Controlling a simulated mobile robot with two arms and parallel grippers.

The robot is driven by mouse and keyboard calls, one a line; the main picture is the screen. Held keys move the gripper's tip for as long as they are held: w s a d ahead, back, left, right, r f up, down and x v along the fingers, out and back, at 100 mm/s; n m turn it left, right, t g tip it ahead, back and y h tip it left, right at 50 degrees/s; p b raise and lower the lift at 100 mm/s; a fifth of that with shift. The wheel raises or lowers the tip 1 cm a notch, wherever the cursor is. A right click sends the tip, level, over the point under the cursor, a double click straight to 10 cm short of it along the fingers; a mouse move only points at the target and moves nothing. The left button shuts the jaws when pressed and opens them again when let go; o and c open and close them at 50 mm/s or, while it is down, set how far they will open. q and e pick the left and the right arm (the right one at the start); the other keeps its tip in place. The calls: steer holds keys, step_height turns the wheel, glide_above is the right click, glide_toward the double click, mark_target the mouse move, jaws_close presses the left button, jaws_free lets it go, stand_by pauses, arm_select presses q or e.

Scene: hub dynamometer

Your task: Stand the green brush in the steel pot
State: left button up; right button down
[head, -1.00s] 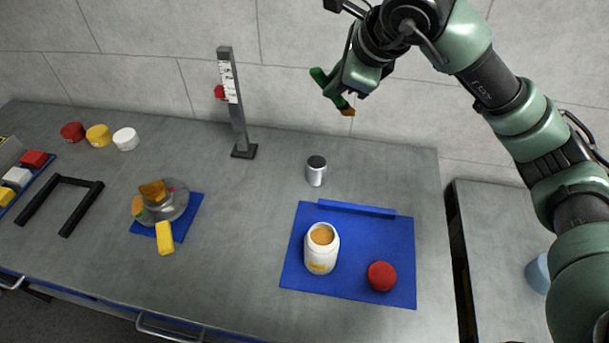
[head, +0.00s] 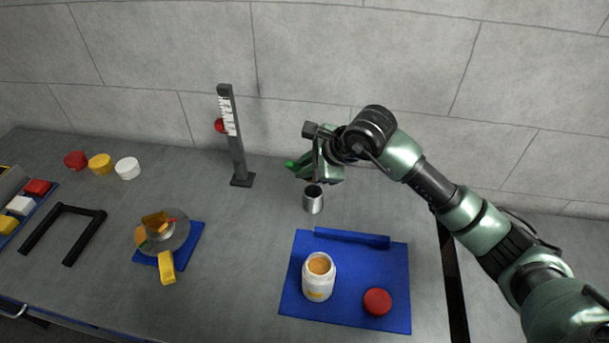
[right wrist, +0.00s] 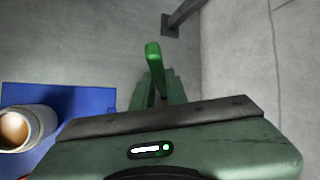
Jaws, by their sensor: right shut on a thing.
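The steel pot (head: 313,205) is a small metal cup standing upright on the grey bench, behind the blue mat. My right gripper (head: 308,169) is just above and behind the pot, shut on the green brush (head: 291,164). The green end of the brush sticks out to the left of the fingers. In the right wrist view the green handle (right wrist: 153,58) rises from between the fingers (right wrist: 160,95). The brush's other end is hidden by the gripper, so I cannot tell whether it is inside the pot. The pot does not show in the wrist view. My left gripper is out of view.
A white jar (head: 318,284) and a red lid (head: 377,302) sit on the blue mat (head: 345,315). A blue bar (head: 352,239) lies along its back edge. A dark post with a scale (head: 234,140) stands left of the pot.

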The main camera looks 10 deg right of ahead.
step_height(320, 180, down, 4)
steer(key=shift+f+p, duration=0.15)
steer(key=shift+p, duration=0.3)
steer(key=shift+f+b, duration=0.65)
steer(key=shift+b, duration=0.2)
steer(key=shift+r, duration=0.1)
steer(key=c, duration=1.4)
jaws_free()
steer(key=shift+c, duration=0.2)
